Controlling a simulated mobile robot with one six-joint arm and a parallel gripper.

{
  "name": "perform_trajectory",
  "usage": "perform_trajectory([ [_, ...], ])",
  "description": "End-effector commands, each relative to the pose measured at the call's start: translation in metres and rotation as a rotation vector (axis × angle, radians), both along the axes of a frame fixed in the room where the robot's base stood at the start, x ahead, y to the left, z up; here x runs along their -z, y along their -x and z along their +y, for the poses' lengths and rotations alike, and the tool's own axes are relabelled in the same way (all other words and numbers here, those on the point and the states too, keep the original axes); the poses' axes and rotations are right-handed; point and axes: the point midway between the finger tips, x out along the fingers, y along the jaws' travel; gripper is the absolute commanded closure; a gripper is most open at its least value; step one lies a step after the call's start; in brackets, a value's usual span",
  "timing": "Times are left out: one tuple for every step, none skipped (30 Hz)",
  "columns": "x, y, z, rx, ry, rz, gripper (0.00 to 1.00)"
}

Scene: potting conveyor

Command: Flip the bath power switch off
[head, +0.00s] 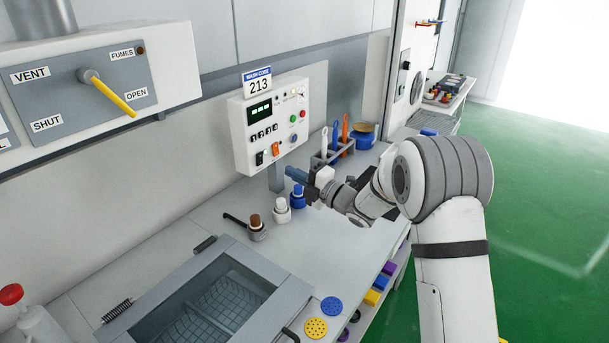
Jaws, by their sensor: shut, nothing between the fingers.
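A white control box (268,125) stands on a post at the back of the counter, under a sign reading 213. It has a dark display with green digits, a row of small black switches, coloured buttons, and two larger rockers low down: a black one (260,158) and an orange one (276,149). Their labels are too small to read, so I cannot tell which is the bath power switch. My gripper (290,173) has blue fingers, shut and empty. It points left, just below and right of the box's lower edge, apparently apart from the rockers.
White- and blue-capped bottles (282,210) and a brown-topped container (257,229) stand below my gripper. A tool rack (335,152) stands behind it. A bath with a clear lid (212,300) is in front. A vent panel (85,92) with a yellow lever overhangs the left.

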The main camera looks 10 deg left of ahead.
Motion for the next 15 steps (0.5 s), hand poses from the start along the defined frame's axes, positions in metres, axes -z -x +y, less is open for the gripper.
perform_trajectory([
  [-0.004, -0.004, 0.012, -0.003, -0.001, -0.001, 1.0],
  [-0.005, -0.007, 0.018, -0.002, -0.001, -0.001, 1.0],
  [-0.006, -0.009, 0.026, -0.003, 0.0, 0.001, 1.0],
  [-0.007, -0.012, 0.032, -0.003, -0.001, -0.001, 1.0],
  [-0.007, -0.015, 0.037, -0.002, 0.0, 0.0, 1.0],
  [-0.008, -0.018, 0.044, -0.001, 0.0, 0.0, 1.0],
  [-0.009, -0.02, 0.049, -0.002, -0.001, -0.001, 1.0],
  [-0.01, -0.022, 0.054, -0.001, -0.001, 0.0, 1.0],
  [-0.01, -0.024, 0.059, -0.001, 0.0, 0.0, 1.0],
  [-0.011, -0.026, 0.063, -0.001, 0.0, -0.001, 1.0],
  [-0.011, -0.027, 0.066, 0.0, 0.0, 0.0, 1.0],
  [-0.011, -0.029, 0.07, 0.0, -0.001, 0.0, 1.0],
  [-0.011, -0.03, 0.072, 0.0, -0.001, 0.0, 1.0],
  [-0.011, -0.031, 0.074, 0.001, -0.001, 0.0, 1.0],
  [-0.012, -0.032, 0.076, 0.002, -0.001, 0.0, 1.0],
])
